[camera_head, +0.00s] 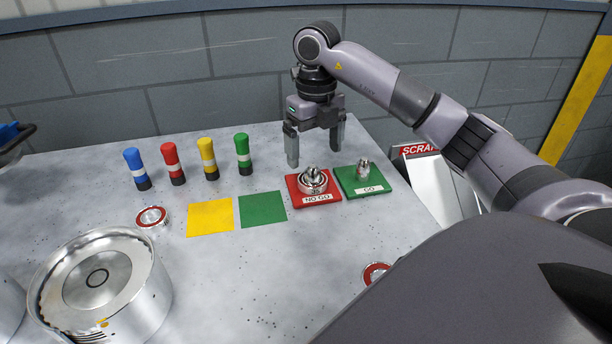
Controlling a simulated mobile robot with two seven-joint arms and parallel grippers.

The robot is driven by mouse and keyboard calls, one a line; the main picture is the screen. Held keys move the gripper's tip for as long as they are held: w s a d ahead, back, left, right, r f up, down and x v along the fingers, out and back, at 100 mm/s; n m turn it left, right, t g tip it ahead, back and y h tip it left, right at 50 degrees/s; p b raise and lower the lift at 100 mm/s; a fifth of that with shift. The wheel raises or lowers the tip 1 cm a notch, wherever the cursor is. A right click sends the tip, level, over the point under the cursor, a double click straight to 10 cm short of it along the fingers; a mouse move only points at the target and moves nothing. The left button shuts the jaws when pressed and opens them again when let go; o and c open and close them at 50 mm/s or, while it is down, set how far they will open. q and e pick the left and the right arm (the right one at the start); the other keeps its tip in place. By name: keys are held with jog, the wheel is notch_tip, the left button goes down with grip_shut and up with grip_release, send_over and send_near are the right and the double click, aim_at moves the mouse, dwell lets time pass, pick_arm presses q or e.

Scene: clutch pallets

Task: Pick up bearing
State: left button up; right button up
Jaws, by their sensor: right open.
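A shiny metal ring-shaped part (312,184), which looks like the bearing, sits on the red NO GO plate (325,200), with a smaller metal piece standing up in its middle. Another small metal part (363,170) stands on the green GO plate (379,184). My right gripper (315,157) points down above the back of the red plate. Its two fingers are apart with nothing between them, and the ring shows just below and in front of them. I cannot tell the exact gap in height. My left gripper does not clearly show.
Blue, red, yellow and green cylinders (208,159) stand at the back. Yellow (210,217) and green (263,209) squares lie mid-table. A large metal drum (157,290) stands front left. Red-rimmed discs (151,217) lie on the table. A SCRAP bin (432,185) is beyond the right edge.

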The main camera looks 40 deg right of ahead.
aim_at(313, 166)
jog(key=shift+s+a+f, duration=0.1)
jog(key=shift+s+f, duration=0.05)
jog(key=shift+f, duration=0.65)
jog(key=shift+a+f+p, duration=0.15)
jog(key=shift+f, duration=0.95)
jog(key=shift+a+f+p, duration=0.1)
jog(key=shift+f+p, duration=0.05)
jog(key=shift+f, duration=0.95)
jog(key=c, duration=1.3)
jog(key=shift+r, duration=0.1)
jog(key=shift+c, duration=0.3)
jog(key=shift+r, duration=0.1)
